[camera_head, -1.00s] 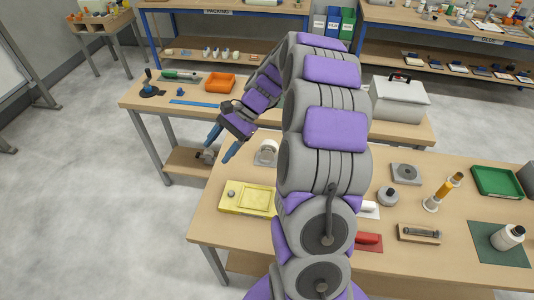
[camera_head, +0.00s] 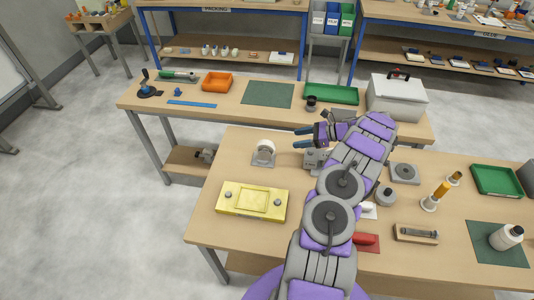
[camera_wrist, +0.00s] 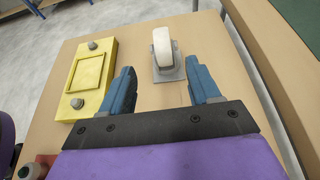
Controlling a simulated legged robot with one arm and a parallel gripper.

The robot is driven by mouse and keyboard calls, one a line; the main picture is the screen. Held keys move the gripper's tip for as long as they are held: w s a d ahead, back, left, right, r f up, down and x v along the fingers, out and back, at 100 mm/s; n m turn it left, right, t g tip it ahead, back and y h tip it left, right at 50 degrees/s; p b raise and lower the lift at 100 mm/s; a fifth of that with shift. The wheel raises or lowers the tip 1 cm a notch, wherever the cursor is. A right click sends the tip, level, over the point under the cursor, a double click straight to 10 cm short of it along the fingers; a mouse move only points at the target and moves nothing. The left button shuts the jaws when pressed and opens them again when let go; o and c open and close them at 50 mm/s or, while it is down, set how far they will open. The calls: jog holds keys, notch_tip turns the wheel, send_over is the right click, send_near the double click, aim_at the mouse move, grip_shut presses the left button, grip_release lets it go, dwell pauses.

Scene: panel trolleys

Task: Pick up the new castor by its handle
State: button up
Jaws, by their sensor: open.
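A castor with a white wheel and a grey mounting plate (camera_head: 264,153) stands on the near table, wheel up. In the wrist view the castor (camera_wrist: 164,48) lies beyond my fingertips, roughly in line with the gap between them. I cannot make out a separate handle on it. My gripper (camera_head: 300,138) is open and empty to the right of the castor, its blue fingers pointing left toward it. My gripper (camera_wrist: 160,82) also shows in the wrist view, with nothing between its fingers and a gap to the castor.
A yellow panel (camera_head: 252,202) with knobs lies on the near table in front of the castor. A grey block (camera_head: 314,160) stands close under my gripper. The back table holds a green mat (camera_head: 267,94), a green tray (camera_head: 333,94) and a white case (camera_head: 398,98). Table surface around the castor is bare.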

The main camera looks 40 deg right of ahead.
send_near(261, 142)
jog(key=w+a+f+b, duration=0.2)
jog(key=shift+w+a+f, duration=0.25)
jog(key=shift+a+f, duration=0.15)
jog(key=shift+w+a, duration=0.25)
jog(key=shift+a, duration=0.25)
jog(key=b+x, duration=0.1)
jog(key=x, duration=0.3)
jog(key=shift+w+d, duration=0.1)
jog(key=shift+w, duration=0.05)
jog(key=shift+w+f, duration=0.1)
jog(key=shift+w, duration=0.15)
jog(key=shift+w+f, duration=0.15)
jog(key=shift+w, duration=0.05)
